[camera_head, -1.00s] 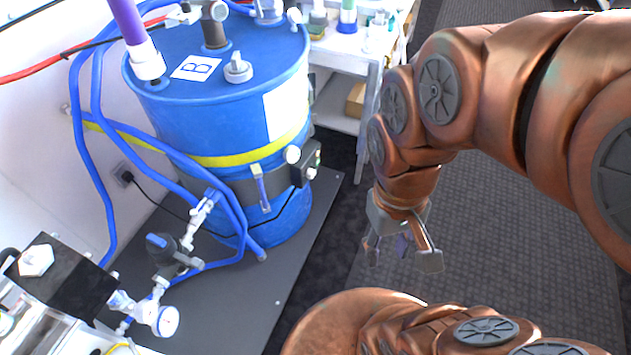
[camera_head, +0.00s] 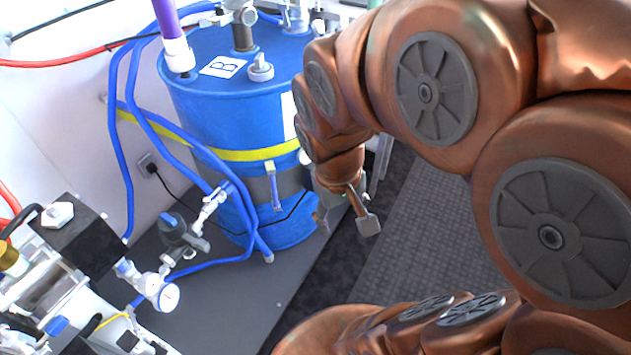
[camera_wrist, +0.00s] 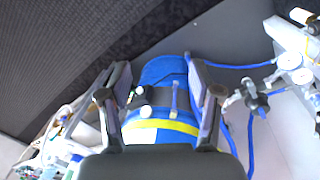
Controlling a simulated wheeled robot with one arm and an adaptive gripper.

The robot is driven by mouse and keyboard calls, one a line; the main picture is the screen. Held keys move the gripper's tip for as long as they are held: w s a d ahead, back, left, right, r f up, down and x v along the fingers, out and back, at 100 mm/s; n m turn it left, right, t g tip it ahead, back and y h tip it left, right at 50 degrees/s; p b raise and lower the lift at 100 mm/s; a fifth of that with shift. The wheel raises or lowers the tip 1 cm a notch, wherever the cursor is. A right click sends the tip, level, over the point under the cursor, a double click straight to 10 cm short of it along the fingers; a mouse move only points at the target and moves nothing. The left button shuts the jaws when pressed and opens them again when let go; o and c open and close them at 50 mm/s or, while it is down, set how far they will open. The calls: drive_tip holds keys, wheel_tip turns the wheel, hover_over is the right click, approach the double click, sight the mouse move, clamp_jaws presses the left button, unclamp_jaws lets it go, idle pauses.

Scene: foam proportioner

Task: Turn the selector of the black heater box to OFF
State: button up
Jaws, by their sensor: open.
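The blue drum (camera_head: 225,110) stands upright with a dark heater band (camera_head: 240,188) around its lower half. In the head view my arm hides the black heater box on the band's right side; a white knob (camera_head: 305,157) shows beside the arm. In the wrist view, a small dark box (camera_wrist: 134,101) with white knobs sits on the band, near the left finger; its selector position is too small to read. My gripper (camera_head: 345,217) is open and empty at the drum's right side. In the wrist view its fingers (camera_wrist: 156,66) frame the drum, apart from the box as far as I can tell.
Blue hoses (camera_head: 122,150) hang left of the drum. A valve and gauge assembly (camera_head: 160,290) and metal machinery stand at the lower left. The drum rests on a dark floor plate (camera_head: 230,310). Grey carpet (camera_head: 425,215) to the right is free.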

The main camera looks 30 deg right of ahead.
drive_tip(key=w+d+f+n+t+h+b, duration=0.15)
drive_tip(key=w+d+f+t+b, duration=0.4)
drive_tip(key=w+d, duration=0.85)
drive_tip(key=w+d+f+t+h+b, duration=0.2)
drive_tip(key=w+d+f+b, duration=0.5)
drive_tip(key=w+d, duration=0.65)
drive_tip(key=w+d+f+n+t+y+b, duration=0.1)
drive_tip(key=w+f+t+y+b, duration=0.2)
drive_tip(key=f, duration=0.4)
drive_tip(key=w+f+n+t+y+b, duration=0.1)
drive_tip(key=w+f+n+b, duration=0.1)
drive_tip(key=w+f, duration=0.45)
drive_tip(key=s+a+f+n+y+b, duration=0.1)
drive_tip(key=s+f+y+b, duration=0.15)
drive_tip(key=f, duration=0.45)
drive_tip(key=s+a+f+n+y+b, duration=0.1)
drive_tip(key=a+f+y+b, duration=0.1)
drive_tip(key=f+y+b, duration=0.3)
drive_tip(key=w+a+f+t+h, duration=0.1)
drive_tip(key=w+a+f, duration=0.1)
drive_tip(key=w+f, duration=0.2)
drive_tip(key=shift+w+a+p, duration=0.4)
drive_tip(key=shift+w+p, duration=0.05)
drive_tip(key=shift+w, duration=0.6)
drive_tip(key=c, duration=1.1)
